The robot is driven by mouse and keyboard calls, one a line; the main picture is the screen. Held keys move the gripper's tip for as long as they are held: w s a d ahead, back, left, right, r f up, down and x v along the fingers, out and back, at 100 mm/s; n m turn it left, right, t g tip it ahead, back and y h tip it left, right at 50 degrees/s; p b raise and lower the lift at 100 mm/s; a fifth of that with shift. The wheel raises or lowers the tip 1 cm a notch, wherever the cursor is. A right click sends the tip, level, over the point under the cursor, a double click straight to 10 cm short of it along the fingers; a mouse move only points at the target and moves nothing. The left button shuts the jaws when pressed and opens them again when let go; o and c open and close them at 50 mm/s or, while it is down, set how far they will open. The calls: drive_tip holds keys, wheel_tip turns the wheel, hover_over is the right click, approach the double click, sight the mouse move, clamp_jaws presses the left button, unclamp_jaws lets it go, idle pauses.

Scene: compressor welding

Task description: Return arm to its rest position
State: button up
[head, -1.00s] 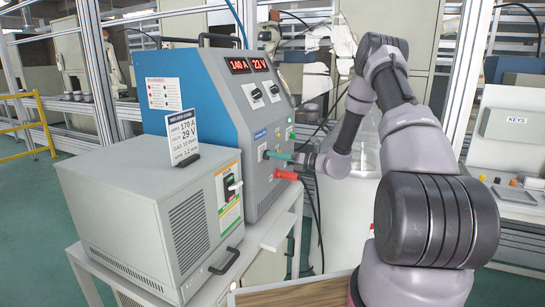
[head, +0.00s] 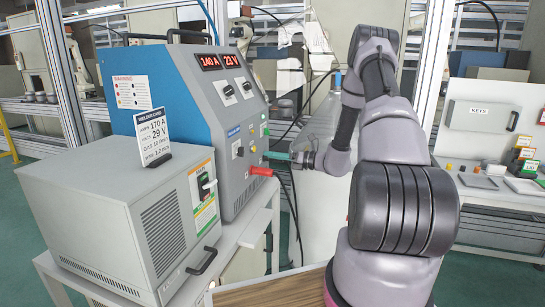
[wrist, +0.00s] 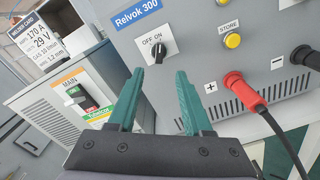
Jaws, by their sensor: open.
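My arm reaches toward the front panel of the blue and grey welding machine (head: 170,78). My gripper (head: 276,156) is close to that panel in the head view. In the wrist view my gripper (wrist: 154,82) has its two green fingers spread, with nothing between them. The OFF/ON knob (wrist: 157,50) sits just beyond the fingertips and looks apart from them.
A grey box unit (head: 120,210) with a MAIN switch (wrist: 76,93) stands at the left, a welder card (head: 152,135) on top. A grey cylinder (head: 317,120) stands behind my arm. A KEYS cabinet (head: 482,116) and trays (head: 522,186) are at the right.

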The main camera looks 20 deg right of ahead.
drive_tip(key=s+a+r+n+g+h, duration=0.2)
drive_tip(key=s+a+r+n+g, duration=0.25)
drive_tip(key=s+r+n, duration=0.3)
drive_tip(key=s+a+r+n+g+h, duration=0.1)
drive_tip(key=s+a+r+n+g, duration=0.35)
drive_tip(key=s+r+n, duration=0.35)
drive_tip(key=s+d+r+n+t+h, duration=0.2)
drive_tip(key=s+r+n+h, duration=0.2)
drive_tip(key=s, duration=0.5)
drive_tip(key=s+d+r+n+t+h, duration=0.3)
drive_tip(key=s+r+n+h, duration=0.2)
drive_tip(key=s+r+n, duration=0.2)
drive_tip(key=shift+s+d+r+n+t+h, duration=0.3)
drive_tip(key=shift+s+r, duration=0.45)
drive_tip(key=shift+s, duration=0.45)
